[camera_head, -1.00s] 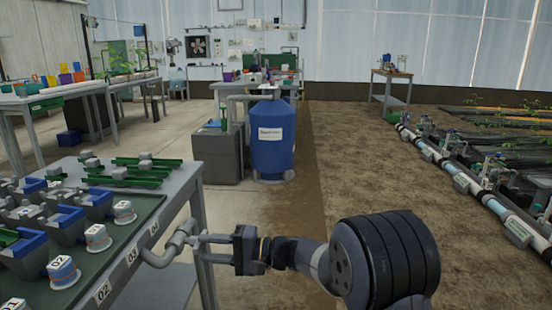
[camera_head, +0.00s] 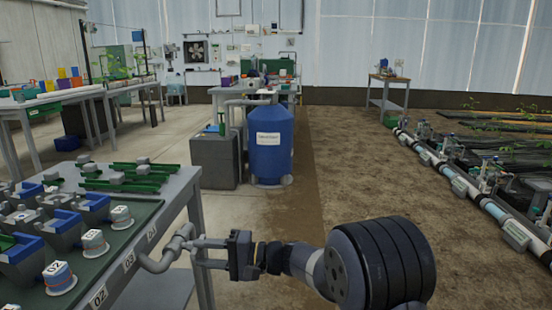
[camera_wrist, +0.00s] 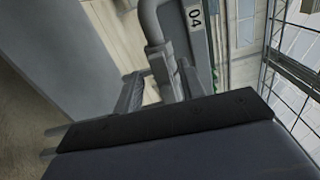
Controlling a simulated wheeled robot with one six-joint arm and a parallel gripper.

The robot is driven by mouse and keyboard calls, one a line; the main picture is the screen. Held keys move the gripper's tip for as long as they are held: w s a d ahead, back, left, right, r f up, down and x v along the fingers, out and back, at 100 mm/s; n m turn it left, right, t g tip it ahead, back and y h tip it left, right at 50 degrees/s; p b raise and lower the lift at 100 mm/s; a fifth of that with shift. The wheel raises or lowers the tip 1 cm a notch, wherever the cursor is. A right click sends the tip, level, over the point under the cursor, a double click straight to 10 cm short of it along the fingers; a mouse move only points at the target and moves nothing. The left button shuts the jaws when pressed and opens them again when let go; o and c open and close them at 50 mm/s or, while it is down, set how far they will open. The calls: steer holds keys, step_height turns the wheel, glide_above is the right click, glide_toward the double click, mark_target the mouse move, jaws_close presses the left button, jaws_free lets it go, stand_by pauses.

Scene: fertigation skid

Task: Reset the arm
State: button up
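My gripper (camera_head: 200,253) is at the right edge of the near left bench. I cannot tell whether either finger touches the pipe.
The near bench bears a green tray (camera_head: 118,262) with blue-and-grey bins, numbered capped cups (camera_head: 59,277) and green troughs (camera_head: 122,186). A blue tank (camera_head: 270,145) and grey cabinet (camera_head: 214,160) stand ahead. Irrigation pipes (camera_head: 480,200) run at right. The brown floor (camera_head: 370,170) between is clear.

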mark_target(199, 254)
steer(key=d+p, duration=0.2)
steer(key=d, duration=0.6)
steer(key=a+b, duration=0.3)
steer(key=a, duration=0.8)
steer(key=shift+f+b, duration=0.1)
steer(key=shift+b, duration=0.25)
steer(key=shift+w+d+r+m+p, duration=0.1)
steer(key=shift+d+r+m+p, duration=0.2)
steer(key=shift+m, duration=0.4)
steer(key=shift+a+r+m+p, duration=0.15)
steer(key=shift+m+p, duration=0.4)
steer(key=shift+m, duration=0.75)
